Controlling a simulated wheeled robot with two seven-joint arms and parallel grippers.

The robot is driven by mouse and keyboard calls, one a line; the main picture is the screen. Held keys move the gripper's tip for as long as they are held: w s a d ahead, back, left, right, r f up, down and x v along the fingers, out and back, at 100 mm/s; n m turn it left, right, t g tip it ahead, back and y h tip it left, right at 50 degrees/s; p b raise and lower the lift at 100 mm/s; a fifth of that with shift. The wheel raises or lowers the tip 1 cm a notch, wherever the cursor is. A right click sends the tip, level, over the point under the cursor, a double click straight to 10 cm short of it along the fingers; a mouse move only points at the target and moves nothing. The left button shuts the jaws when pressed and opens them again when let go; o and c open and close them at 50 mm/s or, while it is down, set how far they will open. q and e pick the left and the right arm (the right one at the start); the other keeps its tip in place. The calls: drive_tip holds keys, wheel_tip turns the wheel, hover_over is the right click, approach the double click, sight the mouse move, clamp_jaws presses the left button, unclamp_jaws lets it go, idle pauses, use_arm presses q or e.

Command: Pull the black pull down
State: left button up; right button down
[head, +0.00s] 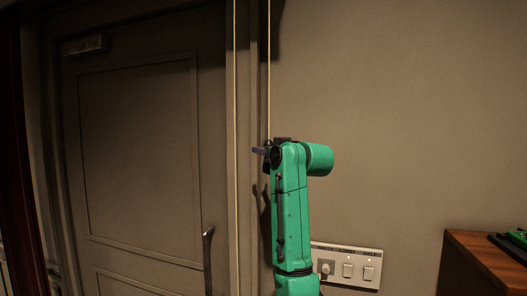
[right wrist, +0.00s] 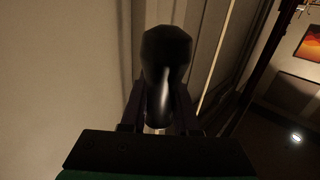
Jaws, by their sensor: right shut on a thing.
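The black pull (right wrist: 166,65) shows in the right wrist view as a smooth dark knob, between and beyond the fingers of my right gripper (right wrist: 160,115). My right gripper is shut on it. In the head view my right gripper (head: 262,151) is at the cord by the door frame, mostly hidden behind my green wrist, and the pull cannot be made out there. Two pale cords hang down beside the door; the right cord (head: 269,70) runs down to my gripper, and the left cord (head: 235,120) hangs past it. My left gripper is not in view.
A dark panelled door (head: 140,150) with a handle (head: 208,250) is at the left. A switch plate (head: 346,265) is on the wall right of my forearm. A wooden cabinet (head: 480,265) stands at the lower right. The upper right wall is bare.

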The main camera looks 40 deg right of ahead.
idle(0.3)
wheel_tip(320, 180, down, 56)
drive_tip(key=b, duration=3.9)
drive_tip(key=shift+r, duration=0.15)
drive_tip(key=c, duration=0.6)
unclamp_jaws()
drive_tip(key=shift+c, duration=0.2)
drive_tip(key=shift+r, duration=0.1)
drive_tip(key=shift+s, duration=0.1)
